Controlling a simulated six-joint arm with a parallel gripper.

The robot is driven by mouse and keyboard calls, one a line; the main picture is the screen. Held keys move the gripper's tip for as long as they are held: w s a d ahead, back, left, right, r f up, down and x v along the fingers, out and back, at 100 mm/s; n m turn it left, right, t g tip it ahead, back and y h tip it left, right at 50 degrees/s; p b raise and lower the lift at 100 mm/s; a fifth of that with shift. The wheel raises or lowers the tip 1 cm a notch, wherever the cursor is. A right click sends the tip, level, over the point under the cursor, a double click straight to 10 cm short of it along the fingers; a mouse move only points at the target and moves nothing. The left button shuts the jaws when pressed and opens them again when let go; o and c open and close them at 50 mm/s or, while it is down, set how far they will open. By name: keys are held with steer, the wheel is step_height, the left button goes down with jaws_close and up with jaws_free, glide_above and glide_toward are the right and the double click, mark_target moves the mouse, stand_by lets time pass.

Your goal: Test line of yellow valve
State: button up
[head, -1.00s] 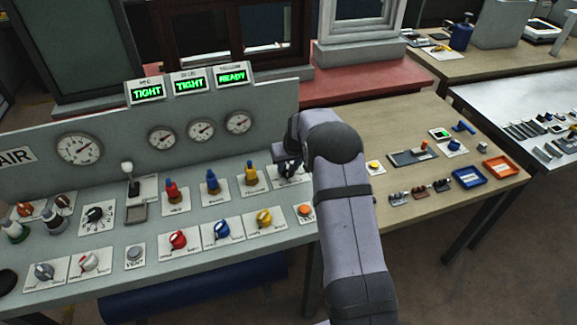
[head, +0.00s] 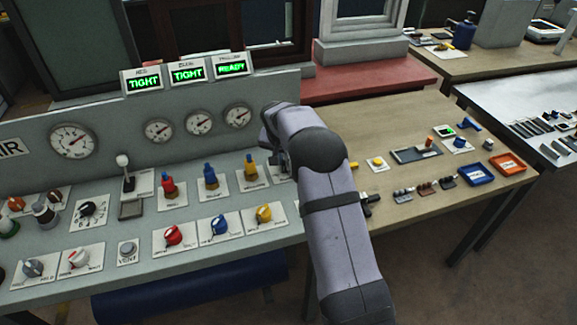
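The yellow valve (head: 250,168) stands on the sloped panel, right of the blue valve (head: 210,177) and red valve (head: 168,186). A yellow knob (head: 264,214) sits on a plate below it, beside a blue knob (head: 219,226) and a red knob (head: 173,236). The yellow display (head: 231,66) reads READY. The red display (head: 142,82) and blue display (head: 188,74) read TIGHT. My gripper (head: 279,162) is just right of the yellow valve, over the panel's right end. Its fingers are mostly hidden behind my wrist, so its opening and any contact are unclear.
Several gauges (head: 198,123) line the upright panel. A black selector dial (head: 89,209), a white-topped lever (head: 124,164) and a vent button (head: 127,249) are further left. The wooden table (head: 375,225) at right holds small parts, a blue tray (head: 477,176) and an orange tray (head: 507,163).

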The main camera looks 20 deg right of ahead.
steer(key=shift+m+b, duration=0.45)
steer(key=shift+m, duration=0.45)
steer(key=shift+h, duration=0.3)
steer(key=o, duration=1.1)
steer(key=shift+c, duration=0.2)
steer(key=shift+r, duration=0.1)
steer(key=b+v, duration=0.2)
steer(key=v, duration=0.5)
steer(key=shift+r, duration=0.15)
steer(key=shift+g, duration=0.3)
